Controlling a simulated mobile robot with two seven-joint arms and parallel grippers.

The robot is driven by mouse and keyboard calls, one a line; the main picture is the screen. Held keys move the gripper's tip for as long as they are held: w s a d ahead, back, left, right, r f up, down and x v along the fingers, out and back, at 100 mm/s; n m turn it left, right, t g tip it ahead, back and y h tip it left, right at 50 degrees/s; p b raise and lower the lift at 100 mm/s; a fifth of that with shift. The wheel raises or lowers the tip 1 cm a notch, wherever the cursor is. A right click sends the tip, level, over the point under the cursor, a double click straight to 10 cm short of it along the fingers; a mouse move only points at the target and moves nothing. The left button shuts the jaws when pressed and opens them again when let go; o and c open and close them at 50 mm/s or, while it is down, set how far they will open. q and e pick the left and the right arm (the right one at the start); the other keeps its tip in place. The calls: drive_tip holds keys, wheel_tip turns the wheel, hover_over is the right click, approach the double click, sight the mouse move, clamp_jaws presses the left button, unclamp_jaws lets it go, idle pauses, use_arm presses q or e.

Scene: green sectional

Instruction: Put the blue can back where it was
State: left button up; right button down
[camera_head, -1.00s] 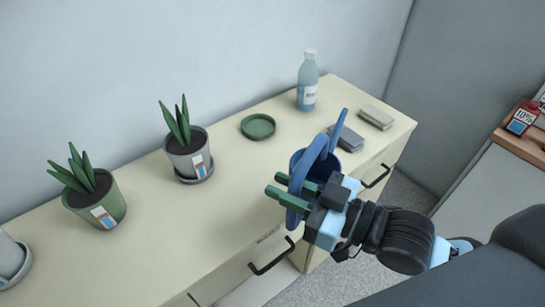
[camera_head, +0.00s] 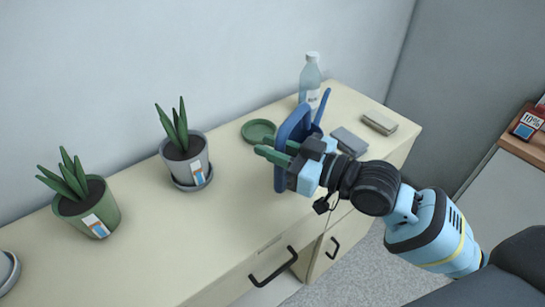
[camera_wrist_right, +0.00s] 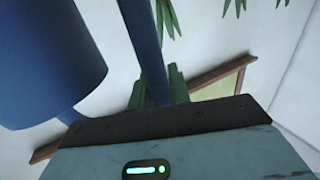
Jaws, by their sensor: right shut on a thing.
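The blue can (camera_head: 291,122) is a watering can with a large loop handle and a thin spout. My right gripper (camera_head: 276,150), with green fingers, is shut on its handle. The can is over the right part of the cream dresser top; I cannot tell whether it touches it. My gripper and the handle hide most of its body in the head view. In the right wrist view, the can's blue body (camera_wrist_right: 48,62) fills the left side and the handle (camera_wrist_right: 146,48) passes between the fingers (camera_wrist_right: 157,88). My left gripper is not in view.
On the dresser (camera_head: 235,205) stand a bottle (camera_head: 309,80), an empty green saucer (camera_head: 258,131), a grey-potted plant (camera_head: 186,160) and a green-potted plant (camera_head: 88,208). Two small blocks, dark grey (camera_head: 349,141) and beige (camera_head: 379,122), lie at the right. The front middle top is clear.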

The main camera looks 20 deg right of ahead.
drive_tip(key=shift+w+r, duration=0.15)
drive_tip(key=shift+w, duration=0.2)
wheel_tip(320, 180, down, 4)
drive_tip(key=shift+r, duration=0.25)
drive_tip(key=shift+w, duration=0.1)
drive_tip(key=shift+f+b, duration=0.2)
drive_tip(key=shift+b, duration=0.1)
drive_tip(key=c, duration=1.7)
unclamp_jaws()
drive_tip(key=shift+f, duration=0.15)
drive_tip(key=shift+c, duration=0.2)
drive_tip(key=o, duration=0.4)
drive_tip(key=shift+o, duration=0.2)
